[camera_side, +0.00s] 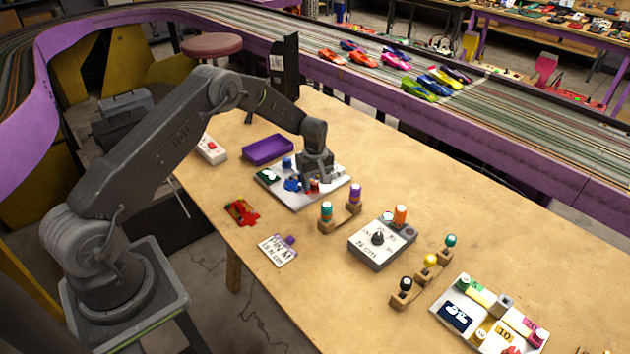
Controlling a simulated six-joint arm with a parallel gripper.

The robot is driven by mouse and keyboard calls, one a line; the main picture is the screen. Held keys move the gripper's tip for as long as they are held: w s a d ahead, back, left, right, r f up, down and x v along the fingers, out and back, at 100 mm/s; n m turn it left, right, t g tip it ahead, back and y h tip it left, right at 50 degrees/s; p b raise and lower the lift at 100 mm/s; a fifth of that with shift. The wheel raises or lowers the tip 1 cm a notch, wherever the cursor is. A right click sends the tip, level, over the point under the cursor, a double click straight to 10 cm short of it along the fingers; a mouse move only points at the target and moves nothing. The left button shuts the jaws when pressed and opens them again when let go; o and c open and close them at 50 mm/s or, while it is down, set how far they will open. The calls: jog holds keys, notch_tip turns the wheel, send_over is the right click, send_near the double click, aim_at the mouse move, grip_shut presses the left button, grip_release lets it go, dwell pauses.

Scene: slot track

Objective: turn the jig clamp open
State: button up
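My gripper (314,180) points down over a white jig board (330,191) near the middle of the table. Small blue parts (292,185) and a small red part (313,188) show on the board, right at or below my fingertips. The red part may be the jig clamp, but it is too small and too covered to tell, and I cannot tell whether the clamp is open or closed. I cannot tell whether my fingers touch or hold anything. A dark green patch (268,175) lies at the board's left corner.
A purple tray (268,149) stands behind the board. A grey box with a black knob (378,238) is farther right.

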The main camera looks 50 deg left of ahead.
aim_at(315, 183)
notch_tip(315, 183, up, 14)
dwell(0.7)
jog(key=shift+f, duration=0.1)
